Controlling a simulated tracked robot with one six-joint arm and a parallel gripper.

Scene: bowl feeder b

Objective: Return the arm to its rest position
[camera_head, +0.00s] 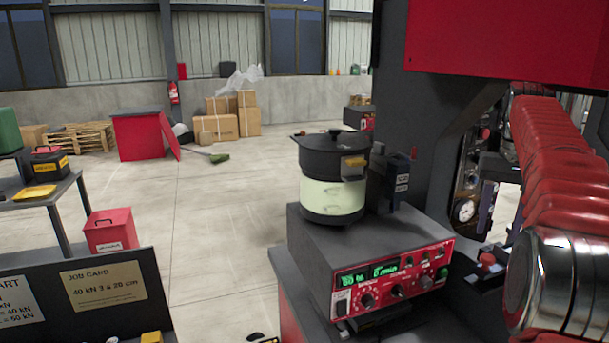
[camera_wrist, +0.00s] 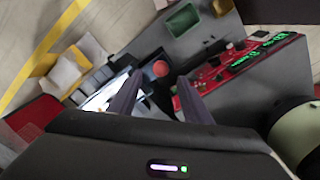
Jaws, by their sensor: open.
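My arm, with red sleeve and silver joints, stands along the right side of the head view; its gripper is outside that view. In the wrist view my gripper (camera_wrist: 155,92) has its two dark fingers spread apart with nothing held between them. Past the fingertips is a red round button (camera_wrist: 161,69) on a dark box. The red control panel (camera_wrist: 235,65) with green displays lies just right of the fingers. The bowl feeder (camera_head: 332,195), a black-topped pot with a pale band, stands upright on the grey control unit (camera_head: 310,240) in the head view.
A dark press-like frame with a red top (camera_head: 500,40) and a gauge (camera_head: 465,211) stands close to my arm. A job card board (camera_head: 75,300) and a table (camera_head: 50,195) are at left. Open floor lies between.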

